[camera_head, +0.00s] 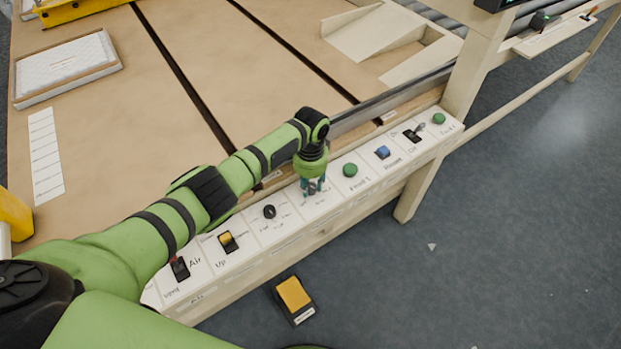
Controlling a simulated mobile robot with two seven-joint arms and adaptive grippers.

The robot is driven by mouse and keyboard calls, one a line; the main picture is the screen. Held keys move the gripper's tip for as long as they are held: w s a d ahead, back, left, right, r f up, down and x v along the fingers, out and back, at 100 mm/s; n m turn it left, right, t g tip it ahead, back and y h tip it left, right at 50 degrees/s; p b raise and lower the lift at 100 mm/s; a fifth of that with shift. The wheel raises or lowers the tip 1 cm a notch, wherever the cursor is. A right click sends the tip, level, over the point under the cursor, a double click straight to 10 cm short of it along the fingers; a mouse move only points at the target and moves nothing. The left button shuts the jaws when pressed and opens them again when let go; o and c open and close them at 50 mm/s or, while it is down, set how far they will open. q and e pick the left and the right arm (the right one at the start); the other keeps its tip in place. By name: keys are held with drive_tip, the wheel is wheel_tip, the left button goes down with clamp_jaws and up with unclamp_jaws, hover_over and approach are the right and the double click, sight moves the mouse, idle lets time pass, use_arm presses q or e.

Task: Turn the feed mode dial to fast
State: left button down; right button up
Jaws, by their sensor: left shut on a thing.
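A long white control panel (288,234) runs along the front edge of the table. My left gripper (312,190) points down at the middle of this panel, shut on a small dark dial (312,188). The fingers hide most of the dial, so I cannot tell which setting it points to. The label beside it is too small to read. A separate black round knob (270,211) sits on the panel just left of the gripper. My right gripper is not in view.
Green buttons (350,170), a blue button (382,152) and a black lever switch (412,135) lie right of the gripper. A yellow switch (227,240) and a red-tipped switch (179,268) lie left. A yellow pedal (294,294) is on the floor. A white pad in a tray (65,94) lies on the table.

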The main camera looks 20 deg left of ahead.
sight(310, 186)
use_arm(q)
drive_tip(key=n+p, duration=0.1)
drive_tip(key=n, duration=0.2)
drive_tip(key=shift+d+n+p, duration=0.1)
drive_tip(key=shift+n+p, duration=0.8)
drive_tip(key=shift+n, duration=1.4)
drive_tip(key=c, duration=0.9)
unclamp_jaws()
drive_tip(key=shift+r, duration=0.15)
wheel_tip(310, 186, up, 12)
